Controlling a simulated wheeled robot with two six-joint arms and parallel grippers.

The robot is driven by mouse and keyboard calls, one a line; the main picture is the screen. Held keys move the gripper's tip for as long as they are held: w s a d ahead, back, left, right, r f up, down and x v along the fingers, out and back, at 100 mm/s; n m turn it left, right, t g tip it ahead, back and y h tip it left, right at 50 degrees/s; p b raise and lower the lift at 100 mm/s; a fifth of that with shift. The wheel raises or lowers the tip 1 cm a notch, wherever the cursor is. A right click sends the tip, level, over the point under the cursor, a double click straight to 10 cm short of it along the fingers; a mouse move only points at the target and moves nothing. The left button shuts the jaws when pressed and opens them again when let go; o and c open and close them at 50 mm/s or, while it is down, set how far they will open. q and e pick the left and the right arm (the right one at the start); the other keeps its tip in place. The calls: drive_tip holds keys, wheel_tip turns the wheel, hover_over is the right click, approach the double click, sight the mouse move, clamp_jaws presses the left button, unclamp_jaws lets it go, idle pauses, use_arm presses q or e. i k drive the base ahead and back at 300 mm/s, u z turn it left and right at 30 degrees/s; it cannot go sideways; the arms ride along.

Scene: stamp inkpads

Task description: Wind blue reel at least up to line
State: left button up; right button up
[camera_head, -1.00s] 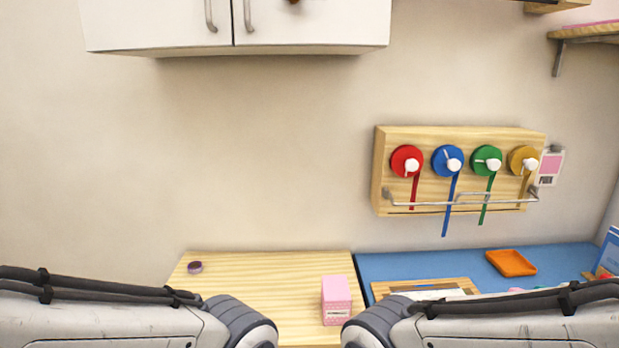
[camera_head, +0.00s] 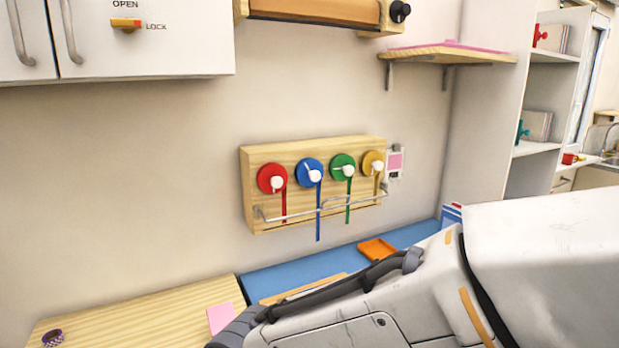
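The blue reel (camera_head: 309,172) is on a wooden wall board (camera_head: 262,151), second from the left, with a white crank knob on its face. Its blue ribbon (camera_head: 318,222) hangs down past the metal rail and ends below the board's lower edge. A red reel (camera_head: 271,178) is left of it; a green reel (camera_head: 342,167) and a yellow reel (camera_head: 372,162) are right of it. I cannot make out a line mark on the board. One of my arms fills the lower right; neither gripper shows.
A metal rail (camera_head: 290,216) runs across the board's front. Below are a blue mat (camera_head: 262,281), an orange tray (camera_head: 377,249), a pink box (camera_head: 220,318) and a wooden tabletop (camera_head: 150,318). A cabinet (camera_head: 160,55) and shelf (camera_head: 445,53) are above. The wall left of the board is clear.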

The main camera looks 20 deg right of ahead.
sight(308, 172)
drive_tip(key=u, duration=0.05)
drive_tip(key=k, duration=0.5)
drive_tip(key=z, duration=2.2)
drive_tip(key=i, duration=1.6)
drive_tip(key=u, duration=1.65)
